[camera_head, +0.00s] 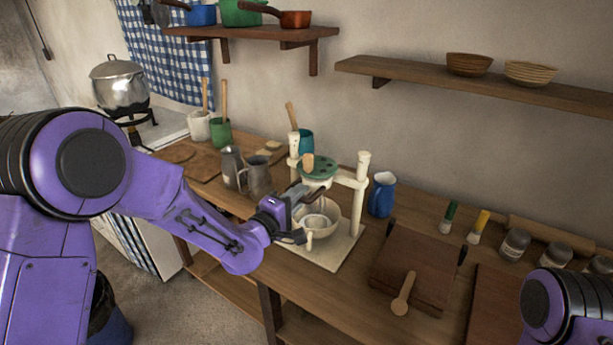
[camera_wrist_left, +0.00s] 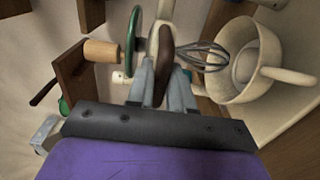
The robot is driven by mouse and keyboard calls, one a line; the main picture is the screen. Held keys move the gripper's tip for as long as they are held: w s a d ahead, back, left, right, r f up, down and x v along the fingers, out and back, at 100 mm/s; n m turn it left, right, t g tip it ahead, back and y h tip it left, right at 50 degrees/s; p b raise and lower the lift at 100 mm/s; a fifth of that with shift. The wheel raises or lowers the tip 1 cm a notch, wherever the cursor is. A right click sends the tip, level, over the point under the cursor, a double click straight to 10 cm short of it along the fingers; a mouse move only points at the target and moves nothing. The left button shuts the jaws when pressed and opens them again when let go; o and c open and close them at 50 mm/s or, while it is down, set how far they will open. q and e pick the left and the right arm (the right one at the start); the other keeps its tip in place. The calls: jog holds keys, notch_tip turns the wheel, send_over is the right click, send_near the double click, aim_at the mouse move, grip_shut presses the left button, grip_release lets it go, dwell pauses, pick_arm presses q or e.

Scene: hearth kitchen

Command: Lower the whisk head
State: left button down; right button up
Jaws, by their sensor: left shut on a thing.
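The cream whisk stand (camera_head: 361,184) stands on the counter, with two posts and a green wheel (camera_head: 322,167) with a wooden knob (camera_head: 308,161). My left gripper (camera_head: 300,212) is at its front. In the left wrist view the gripper (camera_wrist_left: 161,78) is shut on a dark brown handle (camera_wrist_left: 165,45) beside the green wheel (camera_wrist_left: 133,42). The wire whisk (camera_wrist_left: 203,56) points toward the cream bowl (camera_wrist_left: 228,90). Its tips overlap the bowl's rim in that view, and I cannot tell how deep they are. The bowl (camera_head: 327,233) sits under the head. My right gripper is out of view.
Grey metal jugs (camera_head: 257,177) stand left of the stand, and a blue jug (camera_head: 381,195) right of it. A wooden spoon (camera_head: 403,293) lies on a dark board (camera_head: 415,265) at the front right. Brushes and jars are farther right. Shelves hang above.

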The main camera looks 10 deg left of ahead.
pick_arm(q)
jog(key=shift+f+b, duration=1.9)
jog(key=shift+f, duration=0.8)
jog(key=c, duration=1)
grip_release()
jog(key=shift+r, duration=0.1)
jog(key=v, duration=0.7)
